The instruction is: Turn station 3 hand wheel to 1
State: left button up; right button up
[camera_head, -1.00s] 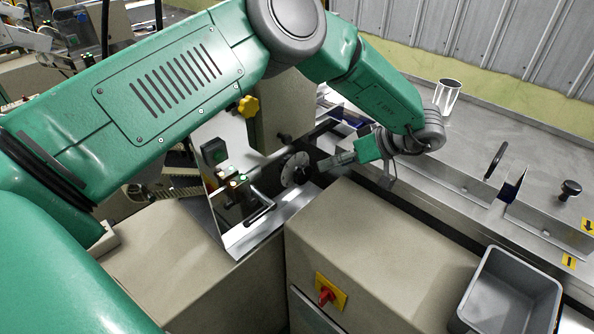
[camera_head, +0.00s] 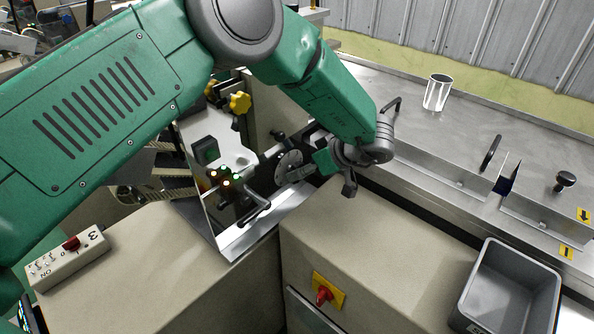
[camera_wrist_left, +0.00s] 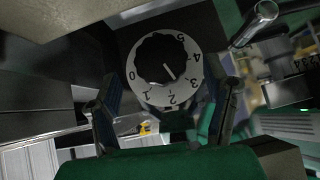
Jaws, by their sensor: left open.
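The hand wheel shows in the left wrist view as a black knob (camera_wrist_left: 158,55) on a white dial marked 0 to 5. The white mark on the knob points between 2 and 3. In the head view the dial (camera_head: 288,165) stands on the machine, left of my left gripper (camera_head: 307,172). In the left wrist view my left gripper (camera_wrist_left: 165,84) is open, with one finger to each side of the dial and nothing held. I cannot tell whether a finger touches the dial. My right gripper is not in view.
A lever handle (camera_head: 257,210) and small lit buttons (camera_head: 222,177) are left of the dial. A control box (camera_head: 66,257) marked 3 is at the left. A red switch (camera_head: 323,295), grey bin (camera_head: 510,290) and metal cup (camera_head: 437,93) are nearby.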

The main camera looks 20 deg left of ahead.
pick_arm(q)
jog(key=shift+x, duration=1.8)
jog(key=c, duration=1.2)
jog(key=shift+o, duration=0.2)
jog(key=shift+g, duration=0.3)
